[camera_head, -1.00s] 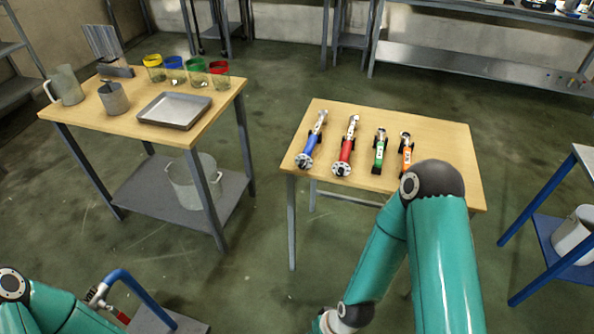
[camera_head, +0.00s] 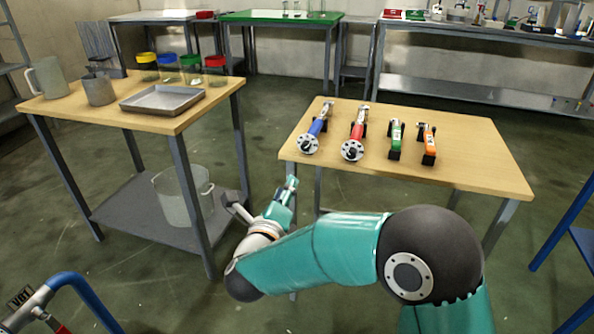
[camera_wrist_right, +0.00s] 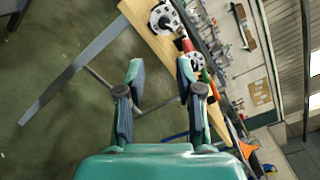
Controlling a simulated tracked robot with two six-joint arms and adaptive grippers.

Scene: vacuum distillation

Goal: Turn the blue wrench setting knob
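The blue wrench (camera_head: 316,127) lies at the left end of the right wooden table. Its round silver setting knob (camera_head: 308,143) is at the near end, close to the table's left front corner. In the right wrist view a silver knob (camera_wrist_right: 165,18) near the table corner appears to be this one. My right gripper (camera_head: 260,190) is in front of and below that corner, apart from the wrench. In the right wrist view its two fingers (camera_wrist_right: 160,67) are spread with nothing between them. My left gripper is out of view.
Red (camera_head: 356,135), green (camera_head: 396,138) and orange (camera_head: 428,143) wrenches lie to the right on the table (camera_head: 480,165). A left table (camera_head: 215,105) holds a tray (camera_head: 162,100), beakers and jars. A floor gap separates the tables.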

